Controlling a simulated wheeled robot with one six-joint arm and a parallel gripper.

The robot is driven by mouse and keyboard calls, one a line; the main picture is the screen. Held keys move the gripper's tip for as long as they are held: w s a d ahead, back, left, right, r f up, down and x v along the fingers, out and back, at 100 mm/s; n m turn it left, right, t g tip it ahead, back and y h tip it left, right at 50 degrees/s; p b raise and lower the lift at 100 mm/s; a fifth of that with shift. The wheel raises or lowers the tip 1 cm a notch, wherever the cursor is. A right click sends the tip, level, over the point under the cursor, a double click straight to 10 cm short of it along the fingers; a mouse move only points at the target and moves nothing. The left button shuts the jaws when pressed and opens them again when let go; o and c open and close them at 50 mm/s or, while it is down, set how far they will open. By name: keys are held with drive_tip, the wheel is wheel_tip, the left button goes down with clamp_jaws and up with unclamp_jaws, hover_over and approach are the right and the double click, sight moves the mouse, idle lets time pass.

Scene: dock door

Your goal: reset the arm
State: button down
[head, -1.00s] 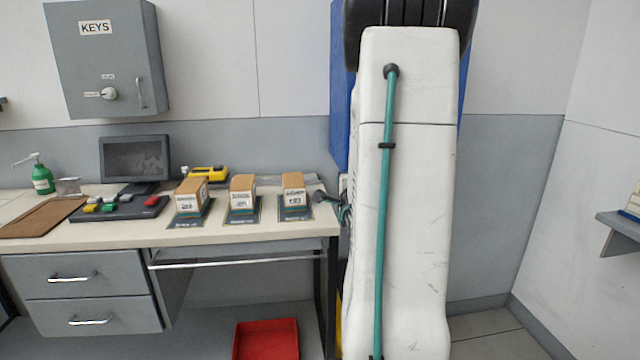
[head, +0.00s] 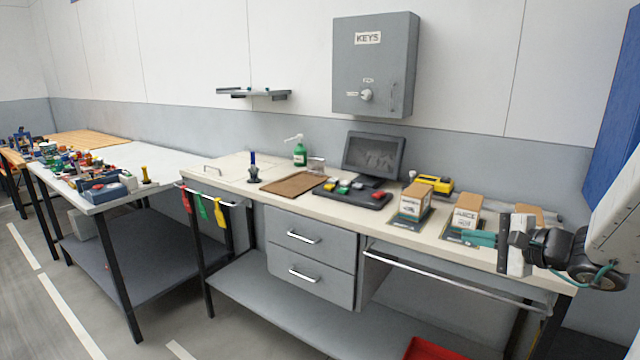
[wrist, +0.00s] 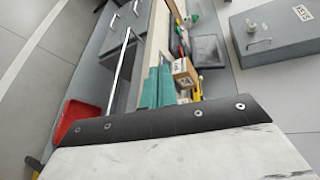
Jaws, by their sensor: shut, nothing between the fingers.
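My gripper (head: 472,238) shows at the right of the head view, its teal fingers together and pointing left, with nothing between them. It is in front of the labelled boxes at the right end of the desk and overlaps them in the picture. In the wrist view the teal fingers (wrist: 157,88) lie side by side, with a box (wrist: 184,72) just beyond them. My white arm link fills the head view's right edge.
The cream desk (head: 330,215) carries a monitor (head: 373,154), a keypad, a yellow device (head: 434,184) and boxes (head: 413,201). A grey key cabinet (head: 375,65) hangs above. A red bin (head: 432,349) is below. A cluttered table (head: 150,165) stands left; the floor in front is clear.

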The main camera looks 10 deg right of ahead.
drive_tip(key=s+a+n+g+y, duration=0.3)
drive_tip(key=s+a+n+g, duration=0.15)
drive_tip(key=a, duration=0.65)
drive_tip(key=s+a+n+g+h, duration=0.3)
drive_tip(key=s+n, duration=0.3)
drive_tip(key=s, duration=0.2)
drive_tip(key=s+a+r+n+g+h, duration=0.1)
drive_tip(key=s+a+n+g+h, duration=0.3)
drive_tip(key=s, duration=0.4)
drive_tip(key=shift+s+a+r+n+g+h, duration=0.2)
drive_tip(key=shift+n+g+h, duration=0.4)
drive_tip(key=shift+n, duration=0.55)
